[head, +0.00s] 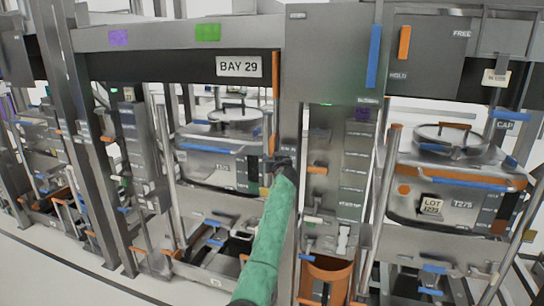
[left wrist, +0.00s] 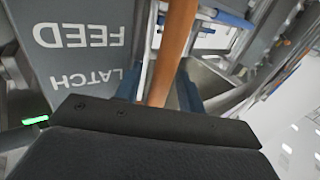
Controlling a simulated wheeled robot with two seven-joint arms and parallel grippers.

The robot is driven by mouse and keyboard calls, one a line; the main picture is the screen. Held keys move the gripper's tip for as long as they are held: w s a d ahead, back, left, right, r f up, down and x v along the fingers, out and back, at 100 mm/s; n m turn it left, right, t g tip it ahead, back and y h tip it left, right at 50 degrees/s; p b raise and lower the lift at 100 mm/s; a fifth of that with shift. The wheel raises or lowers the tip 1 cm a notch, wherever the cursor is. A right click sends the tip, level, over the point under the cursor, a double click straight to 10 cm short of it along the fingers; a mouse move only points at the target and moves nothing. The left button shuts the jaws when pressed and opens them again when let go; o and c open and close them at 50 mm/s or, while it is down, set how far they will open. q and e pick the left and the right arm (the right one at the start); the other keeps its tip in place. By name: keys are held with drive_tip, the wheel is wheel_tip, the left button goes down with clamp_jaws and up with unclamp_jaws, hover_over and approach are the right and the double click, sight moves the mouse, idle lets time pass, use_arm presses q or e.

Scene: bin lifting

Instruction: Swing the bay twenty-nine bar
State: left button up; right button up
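The bay twenty-nine bar appears to be a thin upright orange bar (head: 275,105), right of the BAY 29 sign (head: 239,67) in the head view. My left gripper (head: 279,163), on a green-sleeved arm, is at the lower part of this bar. In the left wrist view an orange-brown bar (left wrist: 174,45) runs between the two blue fingers of the left gripper (left wrist: 160,90). The fingers stand apart on either side of it, with a small gap visible on the left. Contact on the right side is unclear. My right gripper is in neither view.
A grey panel lettered LATCH FEED (left wrist: 80,45) is close to the left finger. A lidded grey bin (head: 215,165) stands in the bay behind the frame. Grey posts and an orange container (head: 325,280) flank my arm.

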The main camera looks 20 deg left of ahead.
use_arm(q)
clamp_jaws()
drive_tip(key=shift+a, duration=0.15)
